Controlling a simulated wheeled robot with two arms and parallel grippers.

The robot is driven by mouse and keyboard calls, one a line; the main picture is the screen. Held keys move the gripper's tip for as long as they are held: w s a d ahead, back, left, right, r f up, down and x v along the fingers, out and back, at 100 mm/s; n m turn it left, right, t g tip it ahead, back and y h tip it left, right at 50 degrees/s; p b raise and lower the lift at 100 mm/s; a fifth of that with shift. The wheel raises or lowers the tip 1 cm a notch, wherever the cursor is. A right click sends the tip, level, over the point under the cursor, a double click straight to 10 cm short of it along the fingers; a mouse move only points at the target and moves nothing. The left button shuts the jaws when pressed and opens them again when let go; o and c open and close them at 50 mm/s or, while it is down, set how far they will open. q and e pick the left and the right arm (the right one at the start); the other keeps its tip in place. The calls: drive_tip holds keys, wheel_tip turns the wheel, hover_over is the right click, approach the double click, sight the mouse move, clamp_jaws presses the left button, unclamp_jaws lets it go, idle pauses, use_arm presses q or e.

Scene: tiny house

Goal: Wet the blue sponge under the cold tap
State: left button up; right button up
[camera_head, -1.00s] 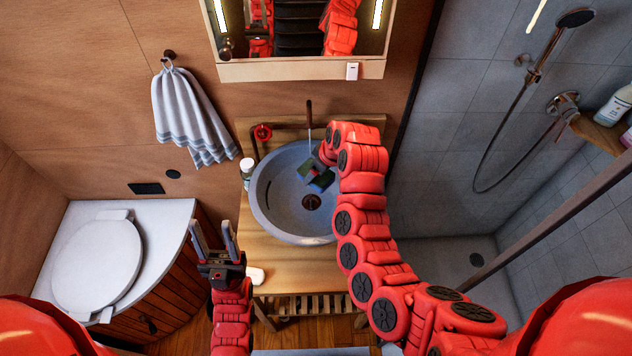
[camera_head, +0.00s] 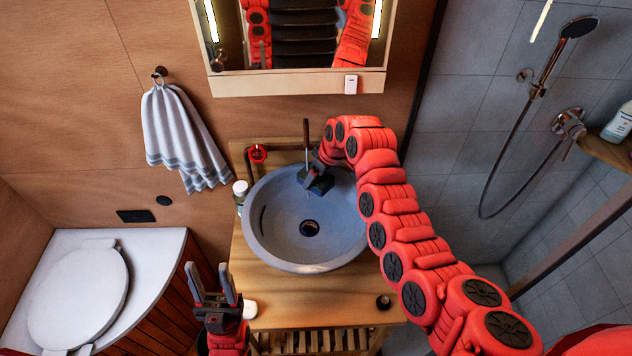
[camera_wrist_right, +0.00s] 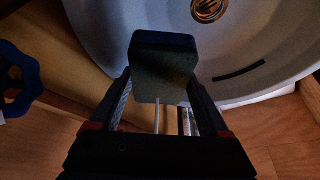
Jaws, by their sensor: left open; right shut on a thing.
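The blue sponge (camera_head: 318,183) looks dark and sits in the jaws of my right gripper (camera_head: 314,177), over the back of the grey basin (camera_head: 262,240). In the right wrist view the sponge (camera_wrist_right: 163,65) is a dark block between the two fingers. The copper-brown tap pipe (camera_head: 306,135) rises just behind the sponge. A blue tap handle (camera_wrist_right: 18,75) shows at the left of the right wrist view; my right arm hides it in the head view. A thin pale line (camera_wrist_right: 157,115) shows near the sponge; I cannot tell whether it is water. My left gripper (camera_head: 208,268) is open and empty, left of the basin.
A red tap handle (camera_head: 257,153) is behind the basin. A white bottle (camera_head: 240,190) stands at its left. A white soap-like block (camera_head: 249,309) and a small dark round thing (camera_head: 383,302) lie on the wooden counter (camera_head: 300,295). A mirror cabinet (camera_head: 300,83) hangs above.

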idle(0.5)
drive_tip(key=shift+s+a, duration=0.2)
drive_tip(key=shift+s, duration=0.3)
drive_tip(key=s+p, duration=0.1)
drive_tip(key=s, duration=0.6)
drive_tip(key=shift+a+p, duration=0.2)
drive_tip(key=shift+p, duration=0.2)
idle(0.6)
